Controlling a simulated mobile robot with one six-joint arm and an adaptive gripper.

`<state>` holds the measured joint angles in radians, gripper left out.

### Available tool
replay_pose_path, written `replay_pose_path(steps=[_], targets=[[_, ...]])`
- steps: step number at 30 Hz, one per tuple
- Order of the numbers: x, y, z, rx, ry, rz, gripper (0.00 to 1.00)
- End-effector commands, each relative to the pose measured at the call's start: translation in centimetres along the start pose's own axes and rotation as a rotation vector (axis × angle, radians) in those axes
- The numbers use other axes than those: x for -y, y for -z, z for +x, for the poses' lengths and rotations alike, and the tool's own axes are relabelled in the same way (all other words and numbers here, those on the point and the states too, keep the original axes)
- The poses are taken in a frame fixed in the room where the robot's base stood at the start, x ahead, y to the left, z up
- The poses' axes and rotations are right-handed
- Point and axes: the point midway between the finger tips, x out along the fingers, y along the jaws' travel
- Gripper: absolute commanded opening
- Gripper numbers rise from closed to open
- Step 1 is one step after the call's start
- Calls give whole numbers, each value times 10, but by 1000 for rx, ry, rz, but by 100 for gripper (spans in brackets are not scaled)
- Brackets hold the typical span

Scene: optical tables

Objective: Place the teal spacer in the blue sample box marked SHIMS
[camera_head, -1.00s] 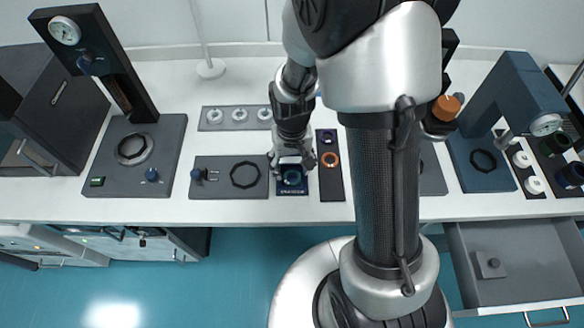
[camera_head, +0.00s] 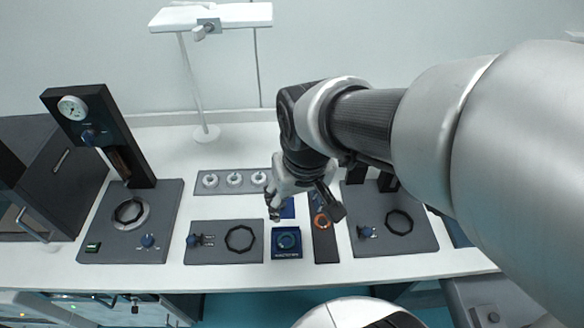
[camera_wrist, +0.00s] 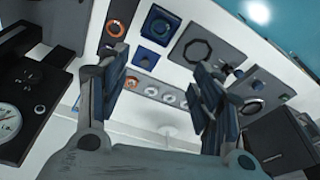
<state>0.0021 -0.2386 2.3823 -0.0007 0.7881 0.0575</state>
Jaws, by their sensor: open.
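The teal spacer (camera_head: 286,241) is a ring lying in the front dark blue box (camera_head: 276,254), whose front label is too small to read. The spacer also shows in the wrist view (camera_wrist: 160,27), near the top. A second blue box (camera_head: 288,212) sits just behind, partly hidden by my gripper; it also shows in the wrist view (camera_wrist: 136,58). My gripper (camera_head: 274,207) is open and empty, above and behind the front box. In the wrist view its fingers (camera_wrist: 160,78) stand wide apart with nothing between them.
A grey plate with a black ring (camera_head: 226,253) lies left of the front box. A dark strip with an orange ring (camera_head: 326,256) lies to its right. A tray of several white rings (camera_head: 234,191) lies behind. A tall gauge stand (camera_head: 115,135) rises at left.

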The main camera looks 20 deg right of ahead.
Motion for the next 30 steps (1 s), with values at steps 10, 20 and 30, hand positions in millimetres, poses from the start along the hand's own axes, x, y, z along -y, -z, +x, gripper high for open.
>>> replay_pose_path(steps=[10, 20, 30], targets=[[-4, -67, -68, -179, 5, -50, 60], [-5, -76, -72, -198, 5, -58, 60], [-5, -75, -72, -198, 5, -57, 60]])
